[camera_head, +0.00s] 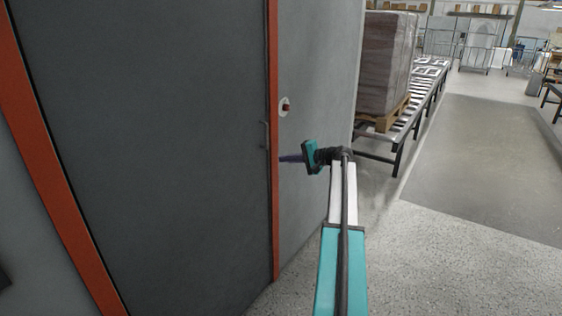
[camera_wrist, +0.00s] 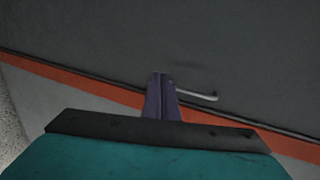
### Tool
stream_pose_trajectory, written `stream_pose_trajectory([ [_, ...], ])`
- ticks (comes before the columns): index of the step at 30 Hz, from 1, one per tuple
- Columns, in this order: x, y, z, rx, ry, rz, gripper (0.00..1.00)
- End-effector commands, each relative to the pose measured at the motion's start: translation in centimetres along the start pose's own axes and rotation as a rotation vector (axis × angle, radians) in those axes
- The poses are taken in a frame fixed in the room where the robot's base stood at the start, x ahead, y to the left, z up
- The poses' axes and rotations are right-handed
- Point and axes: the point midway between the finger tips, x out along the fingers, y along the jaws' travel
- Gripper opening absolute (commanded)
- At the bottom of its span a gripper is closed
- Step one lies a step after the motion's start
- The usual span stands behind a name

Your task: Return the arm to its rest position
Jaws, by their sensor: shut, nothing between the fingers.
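My arm reaches forward from the bottom of the head view toward a large dark grey door. My gripper (camera_head: 282,158) is at its end, beside the orange frame edge and a little right of and below the door handle (camera_head: 265,135). In the wrist view my gripper (camera_wrist: 161,76) shows its purple fingers together with nothing between them. The exact gap to the door surface cannot be told.
The dark door (camera_head: 170,130) looks shut in its orange frame (camera_head: 274,200). A red button (camera_head: 286,107) is on the grey wall. A wrapped pallet load (camera_head: 385,65) stands on a roller conveyor (camera_head: 428,85). The floor (camera_head: 450,265) at right is clear.

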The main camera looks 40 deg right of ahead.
Motion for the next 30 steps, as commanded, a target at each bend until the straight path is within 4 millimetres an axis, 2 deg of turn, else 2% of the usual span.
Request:
stream_pose_trajectory([
  [19, 0.3, 0.2, 0.4, 0.0, -0.005, 0.004, 0.0],
  [23, 2.2, 2.2, 2.3, -0.003, -0.029, 0.038, 0.0],
  [26, 4.3, 4.7, 4.7, -0.007, -0.059, 0.081, 0.0],
  [30, 7.7, 8.9, 9.0, -0.018, -0.113, 0.157, 0.0],
])
